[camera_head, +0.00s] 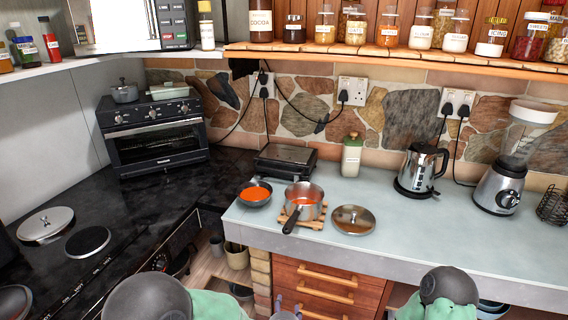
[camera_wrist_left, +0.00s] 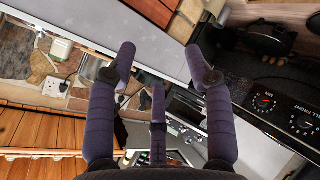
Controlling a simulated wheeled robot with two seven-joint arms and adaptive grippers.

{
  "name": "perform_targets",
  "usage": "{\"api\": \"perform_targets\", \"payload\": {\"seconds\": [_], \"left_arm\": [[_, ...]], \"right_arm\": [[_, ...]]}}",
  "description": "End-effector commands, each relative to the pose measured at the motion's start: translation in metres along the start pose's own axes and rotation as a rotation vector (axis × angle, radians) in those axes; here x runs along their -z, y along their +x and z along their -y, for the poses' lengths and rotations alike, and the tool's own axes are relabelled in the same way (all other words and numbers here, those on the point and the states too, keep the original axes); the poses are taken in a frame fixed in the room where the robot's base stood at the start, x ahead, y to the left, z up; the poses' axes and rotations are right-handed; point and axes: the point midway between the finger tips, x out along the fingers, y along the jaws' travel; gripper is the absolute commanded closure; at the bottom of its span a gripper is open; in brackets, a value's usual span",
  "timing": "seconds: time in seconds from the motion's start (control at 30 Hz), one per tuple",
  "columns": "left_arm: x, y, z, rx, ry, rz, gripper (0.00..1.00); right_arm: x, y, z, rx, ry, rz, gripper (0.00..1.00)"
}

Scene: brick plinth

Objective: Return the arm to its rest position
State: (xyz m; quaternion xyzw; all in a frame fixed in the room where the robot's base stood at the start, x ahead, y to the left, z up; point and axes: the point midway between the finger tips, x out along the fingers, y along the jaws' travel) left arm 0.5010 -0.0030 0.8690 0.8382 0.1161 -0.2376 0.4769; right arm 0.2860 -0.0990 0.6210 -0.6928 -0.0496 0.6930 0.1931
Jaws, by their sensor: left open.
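My left gripper (camera_head: 286,309) just shows at the bottom edge of the head view, in front of the wooden drawers and below the counter edge; most of it is cut off. In the left wrist view its dark purple fingers (camera_wrist_left: 160,62) are spread wide, with nothing between them. My right gripper is not in view; only a rounded dark and green part of my arm shows at the bottom right of the head view.
Wooden drawers (camera_head: 325,285) are below. The black hob (camera_head: 85,242) is at left.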

Motion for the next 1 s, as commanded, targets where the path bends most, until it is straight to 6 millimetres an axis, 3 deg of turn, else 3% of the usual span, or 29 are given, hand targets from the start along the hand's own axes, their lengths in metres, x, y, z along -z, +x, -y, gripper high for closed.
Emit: {"api": "perform_targets", "payload": {"seconds": [0.03,0.23,0.37,0.5,0.7,1.0], "left_arm": [[-0.001,0.012,0.032,0.062,0.058,0.048,0.48],[-0.021,0.026,0.143,0.235,0.288,0.311,0.48],[-0.039,0.013,0.214,0.316,0.400,0.515,0.48],[-0.059,-0.017,0.276,0.357,0.484,0.735,0.48],[-0.078,-0.054,0.320,0.353,0.541,0.938,0.48],[-0.079,-0.055,0.321,0.352,0.543,0.943,0.48]], "right_arm": [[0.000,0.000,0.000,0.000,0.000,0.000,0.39],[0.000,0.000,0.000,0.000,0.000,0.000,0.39],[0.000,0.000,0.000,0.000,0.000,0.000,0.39],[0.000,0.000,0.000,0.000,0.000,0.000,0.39],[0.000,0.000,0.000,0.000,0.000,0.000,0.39],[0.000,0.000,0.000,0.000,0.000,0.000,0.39]]}}
